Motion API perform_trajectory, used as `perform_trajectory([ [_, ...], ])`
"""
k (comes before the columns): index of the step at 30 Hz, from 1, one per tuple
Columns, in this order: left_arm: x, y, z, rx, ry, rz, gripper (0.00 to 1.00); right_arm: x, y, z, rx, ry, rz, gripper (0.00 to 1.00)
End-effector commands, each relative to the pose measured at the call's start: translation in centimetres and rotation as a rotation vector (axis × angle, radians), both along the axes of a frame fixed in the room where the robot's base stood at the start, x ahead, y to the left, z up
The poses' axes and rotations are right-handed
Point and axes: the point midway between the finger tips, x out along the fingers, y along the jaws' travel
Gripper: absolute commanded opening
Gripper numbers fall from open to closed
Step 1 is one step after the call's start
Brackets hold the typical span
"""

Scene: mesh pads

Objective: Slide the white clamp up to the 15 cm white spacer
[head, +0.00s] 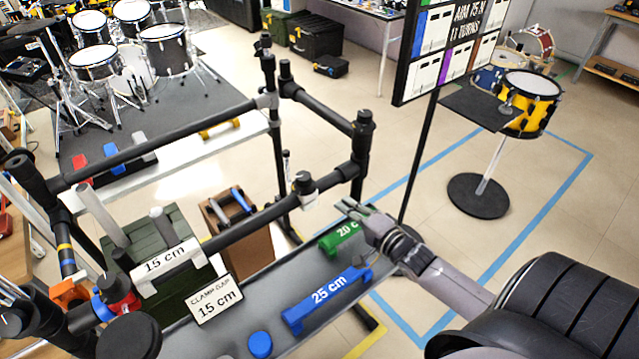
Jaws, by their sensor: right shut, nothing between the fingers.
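The white clamp (307,192) sits on the black front bar (255,222) of the rack, near its right end. The white spacer (165,265), marked 15 cm, lies along the same bar at its left end. A bare stretch of bar separates the clamp from the spacer. My right gripper (352,208) is shut and empty, to the right of the clamp and apart from it, above the far end of the grey tray. I make out no left gripper in this view.
The grey tray (275,292) below the bar holds a blue 25 cm spacer (327,297), a green 20 cm spacer (342,238) and a blue cap (260,344). A card (216,299) reads "clamp gap 15 cm". A rack post (361,150) stands behind my right gripper.

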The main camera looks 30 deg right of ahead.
Motion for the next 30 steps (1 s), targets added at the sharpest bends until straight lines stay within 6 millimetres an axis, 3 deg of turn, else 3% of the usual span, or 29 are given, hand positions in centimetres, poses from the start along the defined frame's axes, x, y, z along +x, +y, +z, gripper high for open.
perform_trajectory([
  [3, 0.0, 0.0, 0.0, 0.001, 0.000, 0.000, 0.54, 0.4, -1.7, 1.5, 0.098, -0.070, -0.003, 0.00],
  [8, 0.0, 0.2, 0.1, 0.002, 0.000, 0.000, 0.54, 1.0, -2.3, 2.2, 0.145, -0.104, -0.001, 0.00],
  [14, 0.0, 0.3, 0.4, 0.003, -0.001, -0.001, 0.54, 3.3, -2.0, 2.4, 0.144, -0.105, -0.001, 0.00],
  [27, 0.0, 0.3, 1.0, 0.003, 0.000, -0.002, 0.54, 10.8, -1.3, 2.3, 0.143, -0.103, -0.001, 0.00],
  [30, 0.0, 0.3, 2.2, 0.004, 0.001, -0.002, 0.54, 9.8, 0.4, 2.4, 0.148, -0.098, 0.000, 0.00],
])
